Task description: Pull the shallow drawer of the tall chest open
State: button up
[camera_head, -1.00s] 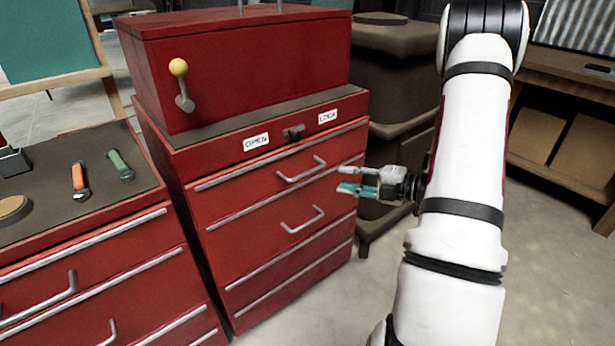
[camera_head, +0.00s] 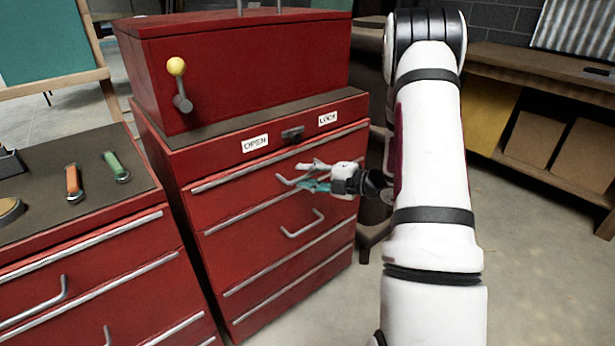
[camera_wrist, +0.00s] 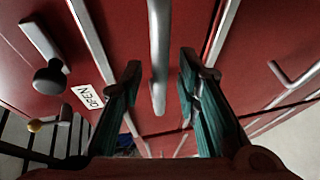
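The tall red chest (camera_head: 275,225) stands in the middle of the head view, its drawers looking shut. The upper drawer under the label strip has a grey bar handle (camera_head: 286,181), partly hidden by my gripper (camera_head: 308,175). In the wrist view the same handle (camera_wrist: 158,45) runs between the two teal-padded fingers of my gripper (camera_wrist: 160,78). The fingers are open, one on each side, with gaps to the bar. A dark latch knob (camera_head: 292,134) sits between the OPEN label (camera_head: 255,143) and the LOCK label (camera_head: 328,118).
A lower handle (camera_head: 303,224) is on the drawer beneath. A red box with a yellow-knobbed lever (camera_head: 177,68) sits on the chest. A lower red cabinet (camera_head: 90,235) with tools stands left. Grey floor (camera_head: 530,270) is free at the right.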

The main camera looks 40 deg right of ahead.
grip_shut()
jog(key=s+d+p, duration=0.1)
jog(key=s+p, duration=0.8)
jog(key=s, duration=2.1)
jog(key=shift+s, duration=0.2)
grip_release()
jog(key=shift+s, duration=0.1)
